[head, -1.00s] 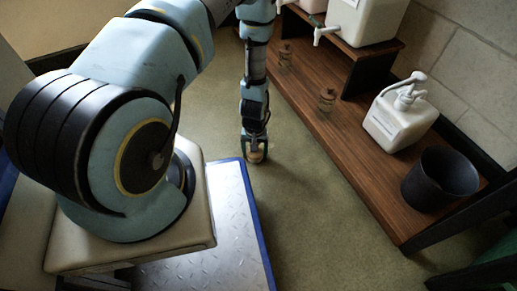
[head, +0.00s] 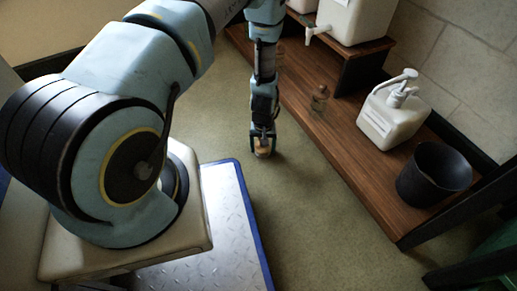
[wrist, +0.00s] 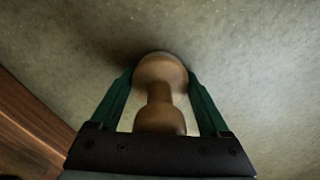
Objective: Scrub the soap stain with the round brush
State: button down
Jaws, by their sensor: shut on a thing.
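My gripper (head: 263,141) points down at the greenish floor between the metal-plated platform and the wooden bench. It is shut on the round brush (wrist: 160,100), a brown wooden piece with a rounded knob and a narrow waist. In the wrist view the two green fingers flank the brush. Its lower end shows small in the head view (head: 264,153), at or just above the floor; I cannot tell whether it touches. Bristles are not visible. I cannot make out a distinct soap stain in either view.
The wooden bench (head: 335,150) runs along the right. On it stand a small glass bottle (head: 319,99), a white pump bottle (head: 394,117), a black bucket (head: 433,176) and a raised shelf with a white tap container (head: 352,20). Floor (head: 310,215) in front is clear.

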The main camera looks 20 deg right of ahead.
aim_at(277, 146)
jog(key=shift+w+d, duration=0.25)
jog(key=shift+d, duration=0.9)
jog(key=shift+w+d+f+b, duration=0.15)
jog(key=shift+d+b, duration=0.15)
jog(key=shift+d, duration=0.65)
jog(key=shift+w+d+b, duration=0.15)
jog(key=shift+d+b, duration=0.15)
jog(key=shift+d, duration=0.6)
jog(key=shift+a+r+p, duration=0.1)
jog(key=shift+r+p, duration=2.35)
jog(key=shift+r, duration=0.6)
jog(key=shift+r+p, duration=1.2)
jog(key=shift+r, duration=0.3)
